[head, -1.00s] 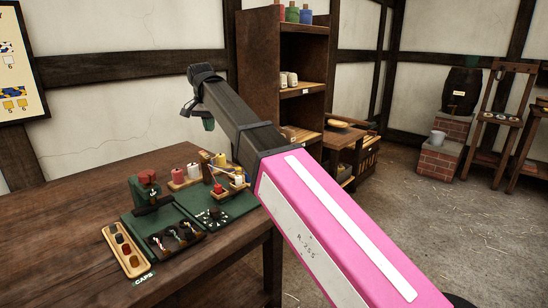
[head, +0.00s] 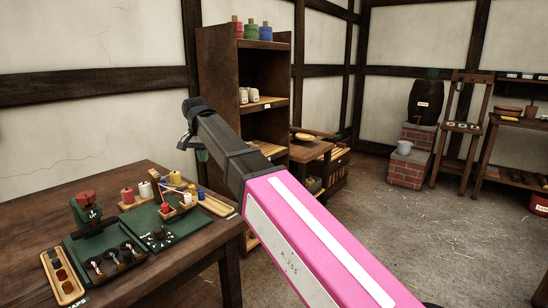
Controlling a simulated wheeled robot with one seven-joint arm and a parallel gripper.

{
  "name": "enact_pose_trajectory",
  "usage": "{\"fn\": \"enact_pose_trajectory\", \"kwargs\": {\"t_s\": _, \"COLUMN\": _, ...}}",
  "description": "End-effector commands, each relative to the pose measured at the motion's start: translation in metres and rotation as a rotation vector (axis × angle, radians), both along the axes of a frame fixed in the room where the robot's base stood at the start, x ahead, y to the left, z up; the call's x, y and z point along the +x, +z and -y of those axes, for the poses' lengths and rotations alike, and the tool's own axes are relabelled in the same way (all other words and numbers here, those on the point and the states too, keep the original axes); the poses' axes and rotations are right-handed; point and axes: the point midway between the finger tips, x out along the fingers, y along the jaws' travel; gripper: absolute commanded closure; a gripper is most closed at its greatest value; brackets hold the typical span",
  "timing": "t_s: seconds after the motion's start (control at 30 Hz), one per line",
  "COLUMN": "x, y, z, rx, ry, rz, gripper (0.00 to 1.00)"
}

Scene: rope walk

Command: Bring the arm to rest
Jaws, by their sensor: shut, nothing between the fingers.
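My arm runs up from the bottom right in the head view, with a pink link (head: 315,245) and a dark forearm (head: 222,145). It bends down at its far end, near the table's right rear corner.
The wooden table (head: 150,275) at left holds green mats, a tray of caps (head: 62,277), a red-topped block (head: 87,207) and several spools (head: 145,190). A tall shelf (head: 220,65) stands behind. A barrel (head: 426,100) sits on bricks at right. The floor (head: 440,240) is open.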

Motion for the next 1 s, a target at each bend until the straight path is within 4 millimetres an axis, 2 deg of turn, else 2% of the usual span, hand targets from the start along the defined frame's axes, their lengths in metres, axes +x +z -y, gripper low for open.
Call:
{"fn": "enact_pose_trajectory", "kwargs": {"t_s": 0.27, "x": 0.014, "y": -0.071, "z": 0.065, "rx": -0.01, "ry": 0.017, "rz": -0.022, "gripper": 1.0}}
{"fn": "enact_pose_trajectory", "kwargs": {"t_s": 0.57, "x": 0.015, "y": -0.188, "z": 0.183, "rx": -0.016, "ry": 0.054, "rz": -0.058, "gripper": 1.0}}
{"fn": "enact_pose_trajectory", "kwargs": {"t_s": 0.77, "x": -0.003, "y": -0.257, "z": 0.26, "rx": -0.012, "ry": 0.076, "rz": -0.082, "gripper": 1.0}}
{"fn": "enact_pose_trajectory", "kwargs": {"t_s": 1.0, "x": -0.044, "y": -0.329, "z": 0.346, "rx": -0.002, "ry": 0.1, "rz": -0.106, "gripper": 1.0}}
